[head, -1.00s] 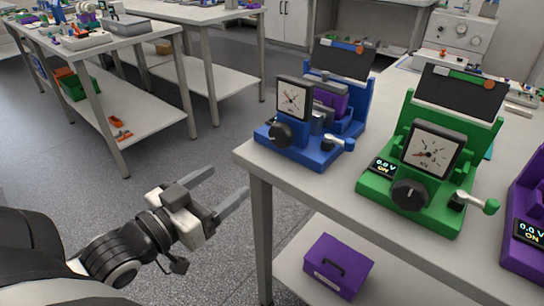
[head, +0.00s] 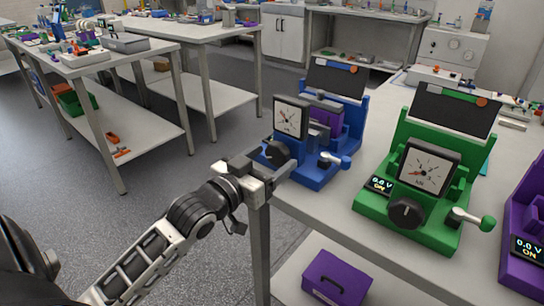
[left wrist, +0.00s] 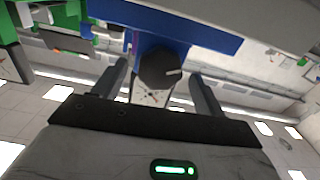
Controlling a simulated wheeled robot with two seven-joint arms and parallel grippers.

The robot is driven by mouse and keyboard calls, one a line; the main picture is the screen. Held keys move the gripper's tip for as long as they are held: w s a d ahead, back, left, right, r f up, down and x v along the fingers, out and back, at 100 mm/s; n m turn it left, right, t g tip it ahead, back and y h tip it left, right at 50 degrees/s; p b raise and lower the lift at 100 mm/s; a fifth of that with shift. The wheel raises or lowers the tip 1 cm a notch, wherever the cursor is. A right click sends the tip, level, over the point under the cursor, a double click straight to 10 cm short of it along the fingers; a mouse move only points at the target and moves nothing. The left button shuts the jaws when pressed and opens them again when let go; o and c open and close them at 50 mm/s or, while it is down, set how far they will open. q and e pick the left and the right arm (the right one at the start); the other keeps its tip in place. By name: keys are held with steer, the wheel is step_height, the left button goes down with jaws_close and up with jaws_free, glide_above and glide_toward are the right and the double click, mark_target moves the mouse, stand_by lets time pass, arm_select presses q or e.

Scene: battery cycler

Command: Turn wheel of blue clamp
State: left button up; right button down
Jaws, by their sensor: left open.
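The blue clamp (head: 312,172) stands at the near left corner of the table, with a dial gauge (head: 290,118) and a dark panel on it. Its dark round wheel (head: 277,151) is on the front left. In the left wrist view the wheel (left wrist: 158,68) has a pale mark and lies in line with the gap between the fingers. My left gripper (head: 268,166) is open, just in front of the wheel at the table corner. I cannot tell whether the fingers touch it. A small white-and-blue lever (head: 335,160) is at the clamp's right. My right gripper is out of view.
A green clamp (head: 425,217) stands to the right on the same table (head: 327,212), and a purple one (head: 525,225) at the right edge. A purple box (head: 337,279) is on the lower shelf. The floor to the left is clear.

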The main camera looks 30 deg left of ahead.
arm_select(q)
steer(key=shift+w, duration=0.55)
